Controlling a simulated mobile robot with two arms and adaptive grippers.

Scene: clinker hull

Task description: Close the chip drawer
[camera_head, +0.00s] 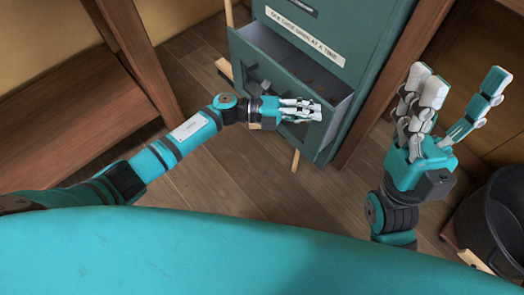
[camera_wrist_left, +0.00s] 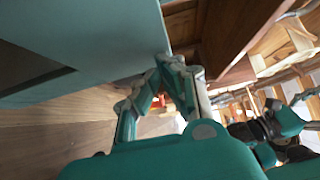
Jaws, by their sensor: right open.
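The chip drawer (camera_head: 336,116) is pulled out of the teal cabinet (camera_head: 345,25) in the head view. Its open top shows a grey inside with a few small dark items. My left gripper (camera_head: 314,110) reaches in from the left, with its fingers close together across the drawer's front. It looks shut, with nothing seen between the fingers. I cannot tell whether it touches the drawer. In the left wrist view, its fingers (camera_wrist_left: 172,64) converge beside a large teal panel. My right gripper (camera_head: 460,88) is open and empty, raised right of the drawer.
A white label (camera_head: 305,36) is on the cabinet face above the drawer. A wooden post stands right of the cabinet. A wooden bench (camera_head: 70,120) is at left. A black bucket (camera_head: 497,220) stands at lower right. Wooden floor before the drawer is clear.

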